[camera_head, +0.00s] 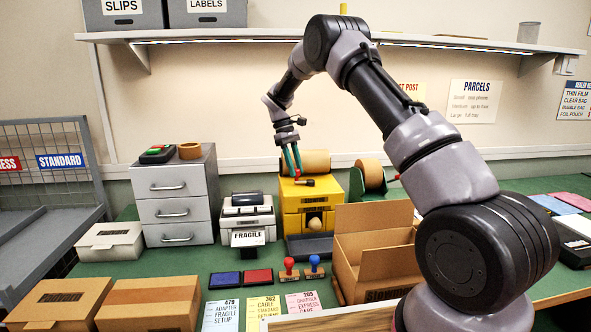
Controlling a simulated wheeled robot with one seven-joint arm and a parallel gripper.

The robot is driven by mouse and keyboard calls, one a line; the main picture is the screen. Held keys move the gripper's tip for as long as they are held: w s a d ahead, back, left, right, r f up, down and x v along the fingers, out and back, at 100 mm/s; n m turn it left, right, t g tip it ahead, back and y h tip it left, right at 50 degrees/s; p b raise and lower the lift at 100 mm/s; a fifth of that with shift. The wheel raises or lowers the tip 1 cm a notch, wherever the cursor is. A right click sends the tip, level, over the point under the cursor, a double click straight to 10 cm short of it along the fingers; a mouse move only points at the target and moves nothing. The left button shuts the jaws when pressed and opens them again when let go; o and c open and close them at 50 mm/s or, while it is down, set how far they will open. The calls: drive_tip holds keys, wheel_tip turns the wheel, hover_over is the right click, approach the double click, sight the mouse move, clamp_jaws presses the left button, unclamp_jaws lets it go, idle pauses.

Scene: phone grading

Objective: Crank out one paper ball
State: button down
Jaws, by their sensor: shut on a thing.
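The yellow paper machine (292,200) stands on the green bench with a brown paper roll (316,162) behind its top. A dark crank (306,182) lies across its top front. My gripper (296,175) points down at the crank with its fingers close together, shut on the crank's handle end; the fingertips hide most of that end. A beige, rounded paper ball (314,224) shows in the dark opening at the machine's front. A dark tray (309,245) sits below the opening and looks empty.
A label printer (247,214) stands left of the machine, a green tape dispenser (371,181) right of it. An open cardboard box (372,240) is close at front right. Ink pads (225,279) and stamps (289,269) lie in front. A shelf (250,37) runs above.

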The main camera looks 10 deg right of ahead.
drive_tip(key=shift+w+d+m+y, duration=0.15)
drive_tip(key=shift+w+m+y, duration=0.2)
drive_tip(key=shift+m, duration=0.55)
drive_tip(key=shift+w, duration=0.1)
drive_tip(key=c, duration=0.6)
unclamp_jaws()
drive_tip(key=v, duration=1)
drive_tip(key=shift+w+r, duration=0.3)
idle(0.7)
